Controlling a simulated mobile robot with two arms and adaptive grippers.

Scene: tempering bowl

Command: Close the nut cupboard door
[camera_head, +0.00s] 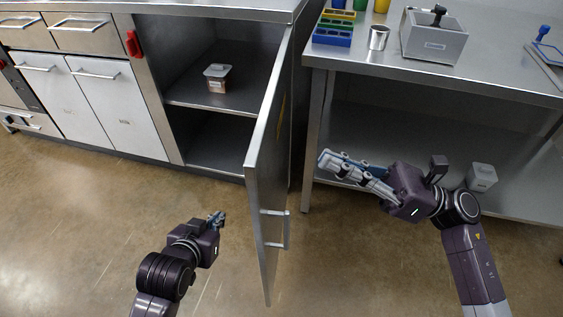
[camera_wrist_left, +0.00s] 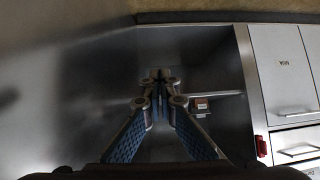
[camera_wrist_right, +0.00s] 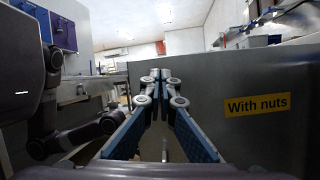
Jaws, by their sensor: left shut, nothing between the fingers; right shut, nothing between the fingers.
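The grey steel nut cupboard door (camera_head: 262,170) stands wide open, jutting out from the cupboard (camera_head: 212,60) toward me. Its bar handle (camera_head: 286,230) is on the right-hand face. In the right wrist view, the yellow "With nuts" label (camera_wrist_right: 257,104) shows on a grey panel that appears to be this door. My left gripper (camera_head: 217,217) is shut and empty, low on the left, inner side of the door; it also shows in the left wrist view (camera_wrist_left: 161,78). My right gripper (camera_head: 323,160) is shut and empty on the right of the door, apart from it.
A lidded tub (camera_head: 217,78) stands on the cupboard's shelf (camera_head: 190,92). A steel table (camera_head: 480,65) at right holds a grey bin (camera_head: 433,45), a metal cup (camera_head: 378,38) and coloured racks (camera_head: 333,28). The floor before the cupboard is clear.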

